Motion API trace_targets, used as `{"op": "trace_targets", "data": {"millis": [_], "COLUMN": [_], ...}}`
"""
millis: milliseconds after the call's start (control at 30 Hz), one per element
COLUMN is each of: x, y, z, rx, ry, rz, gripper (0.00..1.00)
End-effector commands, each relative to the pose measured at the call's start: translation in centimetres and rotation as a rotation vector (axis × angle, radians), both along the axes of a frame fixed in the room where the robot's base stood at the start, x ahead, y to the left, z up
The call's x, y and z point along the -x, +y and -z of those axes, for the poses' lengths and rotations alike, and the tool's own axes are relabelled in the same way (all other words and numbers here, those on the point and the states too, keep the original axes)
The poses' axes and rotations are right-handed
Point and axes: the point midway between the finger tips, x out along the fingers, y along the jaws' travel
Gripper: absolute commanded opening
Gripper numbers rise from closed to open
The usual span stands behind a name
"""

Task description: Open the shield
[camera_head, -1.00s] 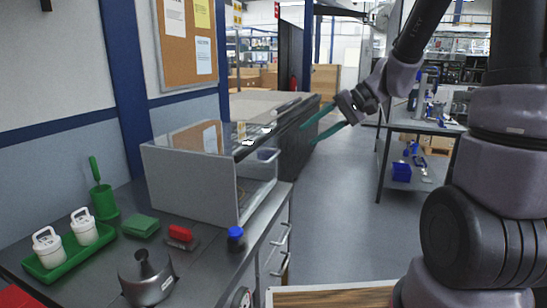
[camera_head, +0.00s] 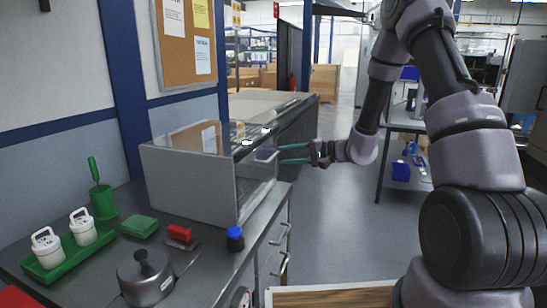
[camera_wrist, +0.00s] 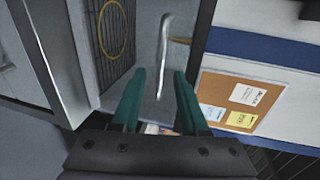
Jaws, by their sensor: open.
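The shield (camera_head: 258,180) is the clear front pane of a grey-walled box on the bench, and it appears closed. Its pale bar handle (camera_head: 266,153) is near the pane's top. In the wrist view the handle (camera_wrist: 163,55) is a long light bar ahead, roughly in line with the gap between my fingers. My gripper (camera_head: 281,154) has two green fingers, spread apart, pointing left at the handle with tips very close to it. Contact cannot be told. In the wrist view my gripper (camera_wrist: 160,76) is open and nothing is seen held.
The bench holds a green tray (camera_head: 50,272) with white canisters, a green sponge (camera_head: 139,226), a red-handled brush (camera_head: 180,234), a blue-capped jar (camera_head: 235,238) and a metal pot (camera_head: 146,278). The floor (camera_head: 335,215) right of the bench is clear.

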Motion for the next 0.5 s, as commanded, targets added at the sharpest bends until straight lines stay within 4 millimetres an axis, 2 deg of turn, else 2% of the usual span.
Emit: {"op": "trace_targets", "data": {"millis": [33,200,500], "x": [-0.3,-1.2,-1.8], "y": [1.0,3.2,4.4], "z": [0.2,0.7,1.0], "rx": [0.000,0.000,0.001], "ry": [0.001,0.001,0.001], "rz": [-0.004,-0.003,-0.001], "gripper": [0.44,0.44,0.44]}}
